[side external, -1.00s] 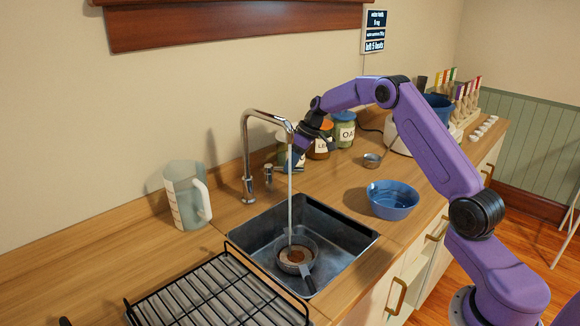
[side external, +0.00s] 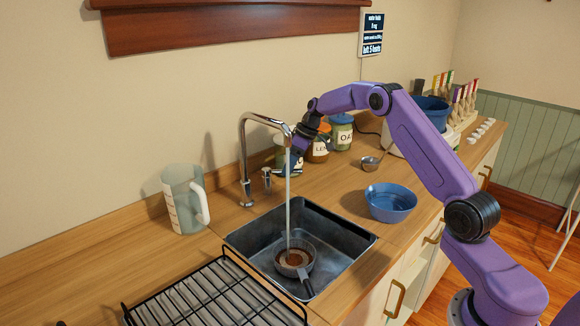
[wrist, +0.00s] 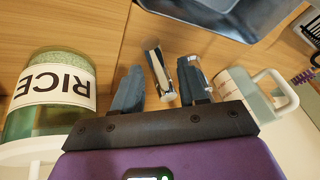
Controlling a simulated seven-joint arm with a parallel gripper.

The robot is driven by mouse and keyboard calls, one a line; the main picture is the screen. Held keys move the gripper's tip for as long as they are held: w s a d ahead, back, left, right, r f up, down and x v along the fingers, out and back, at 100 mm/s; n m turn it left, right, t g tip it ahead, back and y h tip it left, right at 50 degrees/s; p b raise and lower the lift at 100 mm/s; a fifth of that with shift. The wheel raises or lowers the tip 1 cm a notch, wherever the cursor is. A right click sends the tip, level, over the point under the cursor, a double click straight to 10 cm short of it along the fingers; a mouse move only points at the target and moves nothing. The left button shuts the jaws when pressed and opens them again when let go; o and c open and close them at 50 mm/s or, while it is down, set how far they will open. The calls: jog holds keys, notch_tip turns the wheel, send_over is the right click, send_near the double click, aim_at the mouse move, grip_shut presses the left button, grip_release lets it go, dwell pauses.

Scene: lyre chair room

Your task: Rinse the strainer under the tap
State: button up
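The strainer (side external: 298,262) sits in the dark sink basin (side external: 345,235), brown stuff inside, its dark handle pointing toward the front right. The chrome tap (side external: 245,160) is running, and its thin stream (side external: 288,215) falls into the strainer. My gripper (side external: 290,170) is behind the stream, beside the tap's small side lever (side external: 267,180); the spout partly hides it. In the wrist view my gripper (wrist: 160,88) has its fingers apart, with a metal lever part (wrist: 158,72) showing in the gap. I cannot tell whether a finger touches it.
A measuring jug (side external: 185,200) stands left of the tap. A black drying rack (side external: 215,295) lies in front of the sink. A blue bowl (side external: 390,203) is to its right. Labelled jars (side external: 341,133) stand close behind my gripper; the rice jar (wrist: 50,95) fills the wrist view's left side.

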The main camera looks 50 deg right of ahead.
jog(key=v, duration=1.7)
jog(key=shift+r, duration=0.25)
jog(key=shift+r, duration=0.1)
